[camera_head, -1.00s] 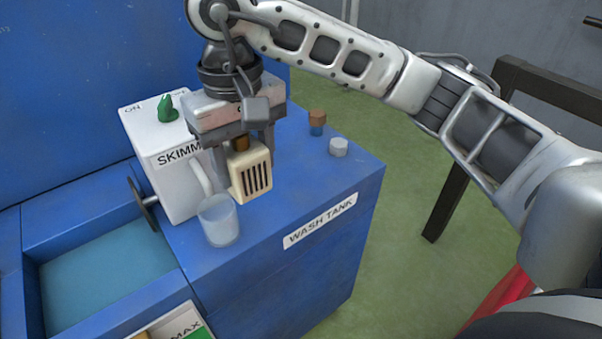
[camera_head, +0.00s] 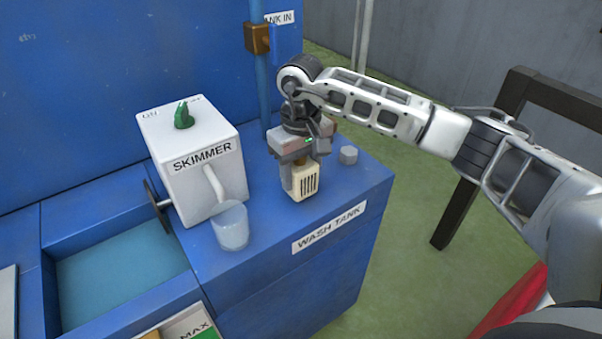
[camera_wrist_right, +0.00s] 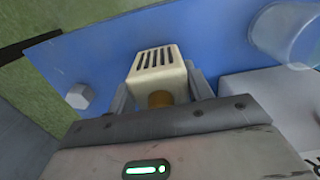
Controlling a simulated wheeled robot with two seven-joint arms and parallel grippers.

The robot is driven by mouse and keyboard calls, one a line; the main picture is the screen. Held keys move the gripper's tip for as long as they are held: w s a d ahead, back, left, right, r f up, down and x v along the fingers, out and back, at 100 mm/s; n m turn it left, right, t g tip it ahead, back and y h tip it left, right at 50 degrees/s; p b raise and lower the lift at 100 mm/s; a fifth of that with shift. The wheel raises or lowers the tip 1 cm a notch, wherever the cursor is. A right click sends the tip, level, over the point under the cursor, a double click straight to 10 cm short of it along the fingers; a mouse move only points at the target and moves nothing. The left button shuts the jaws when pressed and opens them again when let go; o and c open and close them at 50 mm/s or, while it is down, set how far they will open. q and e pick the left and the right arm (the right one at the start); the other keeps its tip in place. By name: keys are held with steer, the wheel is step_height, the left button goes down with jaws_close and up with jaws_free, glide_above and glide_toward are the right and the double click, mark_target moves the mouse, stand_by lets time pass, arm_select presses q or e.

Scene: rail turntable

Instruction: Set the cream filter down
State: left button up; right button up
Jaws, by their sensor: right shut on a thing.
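The cream filter (camera_head: 302,184) is a small block with dark slots on one face and a brown knob on top. It is upright at the blue wash tank top (camera_head: 270,215), right of the skimmer. I cannot tell for certain whether its base touches the surface. My right gripper (camera_head: 298,176) is above it, pointing down, and shut on it. In the right wrist view the filter (camera_wrist_right: 158,65) and its brown knob sit between the fingers. My left gripper is not in view.
The white skimmer box (camera_head: 190,160) with a green knob (camera_head: 184,116) stands left, with a clear cup (camera_head: 231,226) below its spout. A small grey-white piece (camera_head: 348,155) lies right of the gripper. A blue pipe (camera_head: 262,90) rises behind. The open water basin (camera_head: 120,270) is at left.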

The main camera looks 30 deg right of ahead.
steer(key=shift+f, duration=0.6)
steer(key=shift+f, duration=0.1)
steer(key=shift+f, duration=0.2)
steer(key=o, duration=1.1)
steer(key=shift+r, duration=0.1)
steer(key=shift+c, duration=0.2)
